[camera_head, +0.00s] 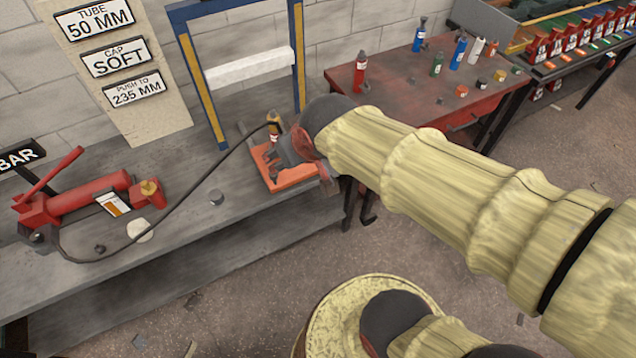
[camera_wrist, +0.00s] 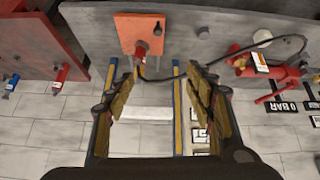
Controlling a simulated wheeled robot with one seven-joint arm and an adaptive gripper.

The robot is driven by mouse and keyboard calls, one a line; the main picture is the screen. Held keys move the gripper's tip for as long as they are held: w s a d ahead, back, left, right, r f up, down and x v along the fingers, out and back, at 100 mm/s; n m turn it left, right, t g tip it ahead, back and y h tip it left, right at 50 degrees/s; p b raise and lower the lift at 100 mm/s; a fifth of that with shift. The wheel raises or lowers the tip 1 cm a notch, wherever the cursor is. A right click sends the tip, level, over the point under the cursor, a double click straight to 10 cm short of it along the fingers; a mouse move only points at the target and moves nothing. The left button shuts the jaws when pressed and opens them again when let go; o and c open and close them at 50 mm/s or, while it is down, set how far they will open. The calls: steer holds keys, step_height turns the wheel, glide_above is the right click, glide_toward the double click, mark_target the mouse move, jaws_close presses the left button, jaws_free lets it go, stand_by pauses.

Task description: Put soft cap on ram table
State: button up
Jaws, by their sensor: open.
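A pale, rounded flat piece (camera_head: 140,230), perhaps the soft cap, lies on the grey bench beside the red pump; it also shows in the wrist view (camera_wrist: 262,38). An orange plate (camera_head: 298,178), perhaps the ram table, lies at the foot of the blue press frame (camera_head: 205,95). A red ram with a black hose (camera_wrist: 141,47) is at this plate, which also shows in the wrist view (camera_wrist: 128,24). My gripper (camera_wrist: 163,68) is open and empty. In the head view my gripper (camera_head: 284,157) is over the plate and partly hides it.
A red hand pump (camera_head: 90,195) stands left on the bench, its hose arching to the ram. A grey cylinder (camera_head: 216,197) and a small dark piece (camera_head: 99,248) lie nearby. A red table (camera_head: 410,85) with several bottles stands right. Signs (camera_head: 115,60) stand behind.

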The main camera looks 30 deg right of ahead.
steer(key=s+r+g, duration=0.1)
steer(key=s+r, duration=0.1)
steer(key=s, duration=0.9)
steer(key=shift+s+r+m+g, duration=0.2)
steer(key=shift+m+g, duration=0.1)
